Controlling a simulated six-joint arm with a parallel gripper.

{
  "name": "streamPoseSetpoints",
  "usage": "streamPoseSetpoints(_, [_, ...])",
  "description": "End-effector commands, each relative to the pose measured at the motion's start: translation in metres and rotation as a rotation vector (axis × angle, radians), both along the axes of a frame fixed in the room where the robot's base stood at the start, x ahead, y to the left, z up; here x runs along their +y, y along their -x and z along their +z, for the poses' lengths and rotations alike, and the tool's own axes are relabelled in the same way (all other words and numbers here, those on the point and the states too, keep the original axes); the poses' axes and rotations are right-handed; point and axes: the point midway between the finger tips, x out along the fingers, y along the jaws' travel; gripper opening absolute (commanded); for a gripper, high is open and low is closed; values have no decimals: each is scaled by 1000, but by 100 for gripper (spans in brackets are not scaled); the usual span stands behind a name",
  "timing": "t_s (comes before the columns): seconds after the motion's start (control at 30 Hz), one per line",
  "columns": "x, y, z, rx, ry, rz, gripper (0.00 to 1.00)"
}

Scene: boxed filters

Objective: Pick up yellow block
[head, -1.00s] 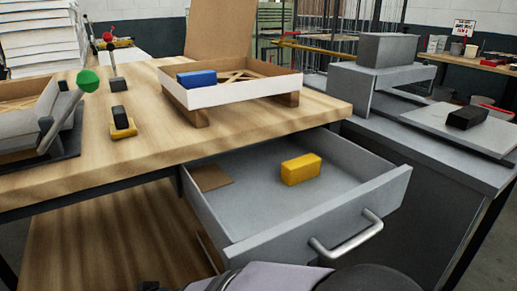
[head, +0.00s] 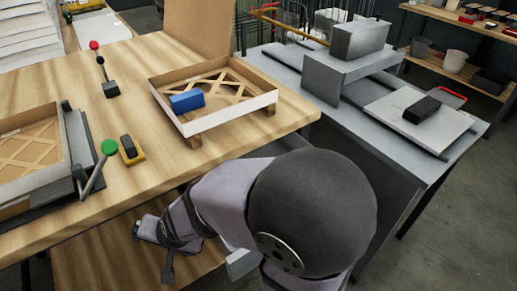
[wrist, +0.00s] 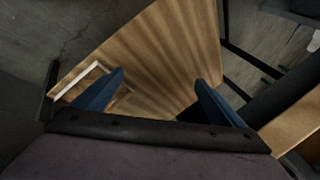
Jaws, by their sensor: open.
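The yellow block is not visible now; my arm covers most of the grey drawer (head: 243,263), where the block lay in the earlier head view. My gripper (wrist: 160,88) is open in the wrist view, with its two blue fingers spread wide and nothing between them. Below the fingers is a wooden surface (wrist: 172,45). The yellow block does not show in the wrist view.
A blue block (head: 186,101) lies in a white-edged tray (head: 232,112) on the wooden table (head: 60,90). A black block (head: 422,110) lies on a grey plate at right. A lever with a green knob (head: 109,147) stands at left.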

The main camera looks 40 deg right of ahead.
Motion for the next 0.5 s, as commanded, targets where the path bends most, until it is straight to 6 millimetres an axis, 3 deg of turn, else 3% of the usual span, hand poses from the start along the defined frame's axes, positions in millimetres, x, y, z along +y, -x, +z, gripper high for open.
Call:
streamPoseSetpoints(0.03, [-5, 3, 24, 24, -3, -20, 92])
streamPoseSetpoints(0.5, [-35, 35, 111, 226, -46, -119, 92])
